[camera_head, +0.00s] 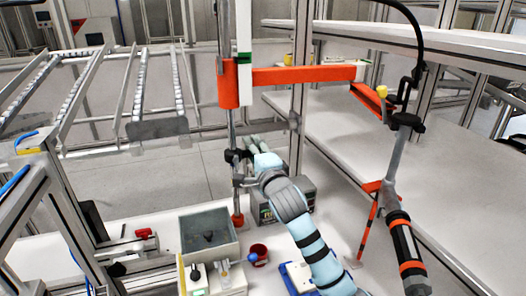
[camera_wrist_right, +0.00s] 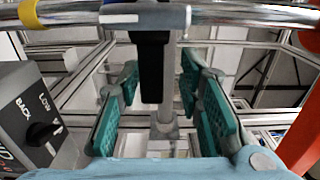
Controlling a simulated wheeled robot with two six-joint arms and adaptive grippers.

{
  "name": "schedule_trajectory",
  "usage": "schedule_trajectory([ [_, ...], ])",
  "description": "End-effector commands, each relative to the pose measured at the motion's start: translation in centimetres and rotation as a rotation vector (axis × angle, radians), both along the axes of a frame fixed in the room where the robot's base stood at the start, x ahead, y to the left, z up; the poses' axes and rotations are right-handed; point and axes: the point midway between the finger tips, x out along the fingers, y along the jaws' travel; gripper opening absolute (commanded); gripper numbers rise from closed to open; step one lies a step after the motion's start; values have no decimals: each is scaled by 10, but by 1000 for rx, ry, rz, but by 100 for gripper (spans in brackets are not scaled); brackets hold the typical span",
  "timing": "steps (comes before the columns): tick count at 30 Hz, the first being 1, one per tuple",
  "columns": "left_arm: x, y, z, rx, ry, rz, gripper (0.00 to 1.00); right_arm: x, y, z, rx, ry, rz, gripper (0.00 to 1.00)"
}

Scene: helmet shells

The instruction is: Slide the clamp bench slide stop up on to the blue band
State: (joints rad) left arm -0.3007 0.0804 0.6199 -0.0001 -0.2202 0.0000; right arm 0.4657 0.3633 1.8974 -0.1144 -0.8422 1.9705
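An upright post (camera_head: 231,125) stands left of centre in the head view, with an orange sleeve high on it and an orange foot (camera_head: 238,219). A black clamp-like piece (camera_head: 236,156), which looks like the slide stop, sits around its lower part. My right gripper (camera_head: 254,144) is beside this piece, on its right. In the right wrist view the gripper's teal finger pads (camera_wrist_right: 160,105) are spread wide. A grey post (camera_wrist_right: 168,95) and a black bar (camera_wrist_right: 152,70) show between them, with no clear contact. I cannot make out a blue band on the post. My left gripper is out of view.
A grey bin (camera_head: 209,233), a red cup (camera_head: 258,254) and an orange horizontal arm (camera_head: 305,75) are around the post. A hanging tool (camera_head: 402,235) is at the right.

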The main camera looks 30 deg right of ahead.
Motion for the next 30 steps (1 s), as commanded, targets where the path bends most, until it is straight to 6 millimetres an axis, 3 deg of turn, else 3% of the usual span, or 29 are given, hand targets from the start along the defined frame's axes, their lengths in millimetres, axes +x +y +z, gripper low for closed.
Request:
schedule_trajectory([
  [11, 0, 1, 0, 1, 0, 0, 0, -8, 1, -3, 1, 6, -2, 37],
  [22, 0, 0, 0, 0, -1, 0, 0, -100, 25, -3, -3, 6, -2, 37],
  [25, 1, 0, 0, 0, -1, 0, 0, -115, 29, -2, -3, 5, -4, 37],
  [30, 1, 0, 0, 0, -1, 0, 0, -122, 30, -2, -1, 5, -4, 37],
])
